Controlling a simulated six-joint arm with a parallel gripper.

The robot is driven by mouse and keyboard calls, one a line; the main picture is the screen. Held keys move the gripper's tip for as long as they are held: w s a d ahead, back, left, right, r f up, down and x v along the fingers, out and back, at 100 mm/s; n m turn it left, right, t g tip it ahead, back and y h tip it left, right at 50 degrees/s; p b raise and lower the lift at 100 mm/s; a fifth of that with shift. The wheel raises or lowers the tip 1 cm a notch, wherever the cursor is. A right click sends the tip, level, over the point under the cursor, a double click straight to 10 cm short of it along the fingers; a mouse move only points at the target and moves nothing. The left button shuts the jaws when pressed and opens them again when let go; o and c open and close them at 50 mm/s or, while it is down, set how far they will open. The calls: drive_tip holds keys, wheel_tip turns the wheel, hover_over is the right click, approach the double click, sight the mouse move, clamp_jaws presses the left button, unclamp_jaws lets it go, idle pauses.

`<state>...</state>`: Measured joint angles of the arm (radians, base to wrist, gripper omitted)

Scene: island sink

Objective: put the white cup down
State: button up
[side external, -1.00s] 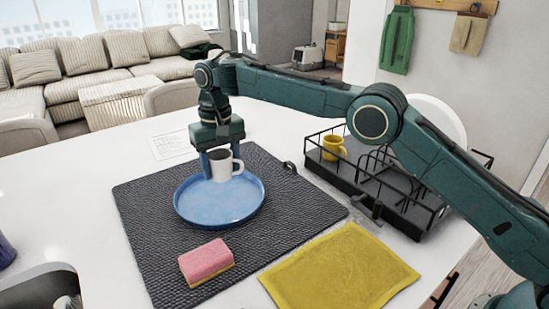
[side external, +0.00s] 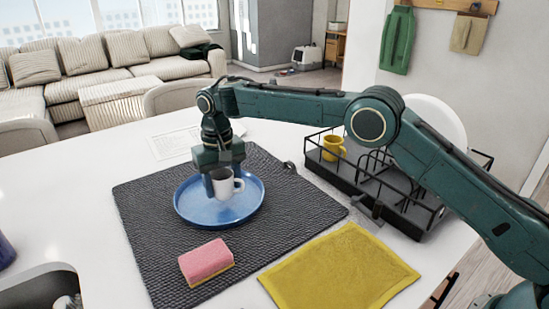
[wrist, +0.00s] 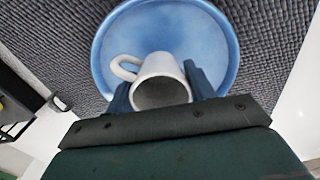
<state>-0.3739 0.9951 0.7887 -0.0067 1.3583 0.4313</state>
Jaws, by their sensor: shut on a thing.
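My gripper (side external: 220,180) reaches down from above and is shut on the cup. In the wrist view the cup (wrist: 160,82) sits between the two blue fingers of my gripper (wrist: 160,92), with its handle to the left. The blue tray (wrist: 110,40) lies behind it. Whether the cup's base touches the tray is hard to tell.
The tray lies on a dark textured mat (side external: 150,250). A pink sponge (side external: 206,261) and a yellow cloth (side external: 340,270) are nearer the front. A black dish rack (side external: 390,200) with a yellow cup (side external: 333,147) stands to the right. A sink edge (side external: 40,280) is at lower left.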

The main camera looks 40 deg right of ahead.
sight(224, 193)
drive_tip(key=shift+f, duration=1.45)
drive_tip(key=shift+f, duration=0.1)
drive_tip(key=o, duration=1)
wheel_tip(224, 193, up, 12)
